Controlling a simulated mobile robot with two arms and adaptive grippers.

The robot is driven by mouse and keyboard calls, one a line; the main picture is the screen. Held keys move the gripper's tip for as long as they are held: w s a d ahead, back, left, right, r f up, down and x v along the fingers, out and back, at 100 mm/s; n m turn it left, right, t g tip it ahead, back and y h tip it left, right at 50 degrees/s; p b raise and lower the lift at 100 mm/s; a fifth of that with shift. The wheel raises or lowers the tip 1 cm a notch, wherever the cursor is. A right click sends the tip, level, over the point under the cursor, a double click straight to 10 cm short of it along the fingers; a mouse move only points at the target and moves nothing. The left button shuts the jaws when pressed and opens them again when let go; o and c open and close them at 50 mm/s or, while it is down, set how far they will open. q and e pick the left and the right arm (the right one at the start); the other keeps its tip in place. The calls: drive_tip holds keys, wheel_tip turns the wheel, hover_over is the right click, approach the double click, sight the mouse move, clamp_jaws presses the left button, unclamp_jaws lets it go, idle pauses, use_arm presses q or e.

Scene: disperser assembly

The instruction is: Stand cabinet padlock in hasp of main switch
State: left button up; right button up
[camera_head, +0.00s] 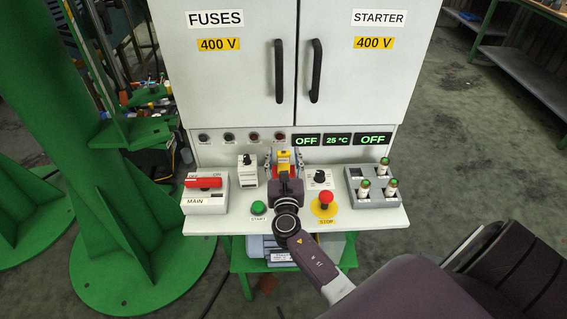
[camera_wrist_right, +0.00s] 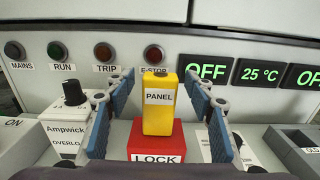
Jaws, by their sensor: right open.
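The yellow padlock marked PANEL (camera_wrist_right: 159,118) stands upright on a red block marked LOCK (camera_wrist_right: 157,142). In the head view the padlock (camera_head: 284,160) shows at the middle of the cabinet's shelf. My right gripper (camera_wrist_right: 162,108) is open, with one blue-padded finger on each side of the padlock and a visible gap on both sides. In the head view the right gripper (camera_head: 284,168) reaches over the shelf from the front. The main switch (camera_head: 205,184), a white box with a red handle and a MAIN label, is at the shelf's left end. Its hasp cannot be made out. My left gripper is not in view.
Between the main switch and the padlock are a white knob unit (camera_head: 247,172) and a green START button (camera_head: 259,208). To the right are another knob unit (camera_head: 319,179), the red STOP button (camera_head: 326,198) and a grey tray (camera_head: 352,176) with several small green-topped parts.

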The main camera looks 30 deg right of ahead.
drive_tip(key=c, duration=0.4)
clamp_jaws()
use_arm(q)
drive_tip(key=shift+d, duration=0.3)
use_arm(e)
drive_tip(key=shift+r, duration=0.15)
